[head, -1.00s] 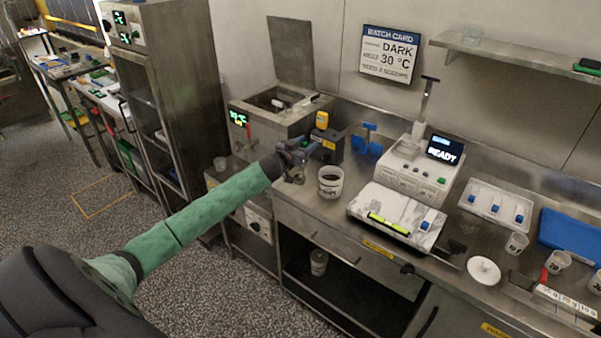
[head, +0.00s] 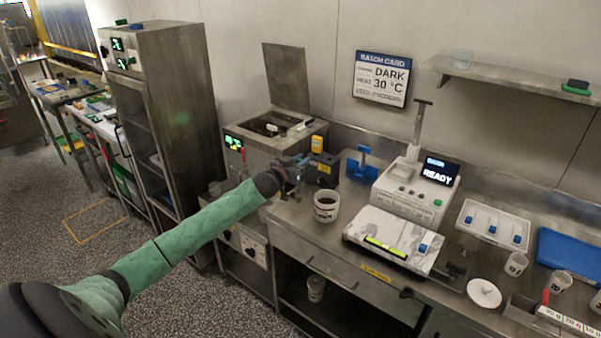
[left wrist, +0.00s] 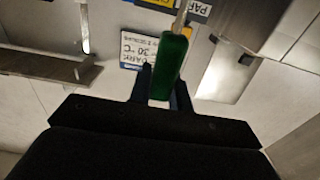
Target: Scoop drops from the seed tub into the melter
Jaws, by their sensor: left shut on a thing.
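The seed tub (head: 326,206) is a white tub with dark contents, standing on the steel bench. The melter (head: 262,150) is a steel box behind and left of it, with its lid raised and a green display. My left gripper (head: 293,172) is above the bench, between the melter's front and the tub. In the left wrist view it is shut on a green handle (left wrist: 170,65) with a thin metal shaft, apparently the scoop. The scoop's bowl does not show, so I cannot tell whether it holds drops. My right gripper is not in view.
A black box with a yellow-topped device (head: 317,145) and a blue stand (head: 362,165) are behind the tub. A scale-like unit with a marble slab (head: 395,238) stands to its right. A batch card (head: 383,78) hangs on the wall.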

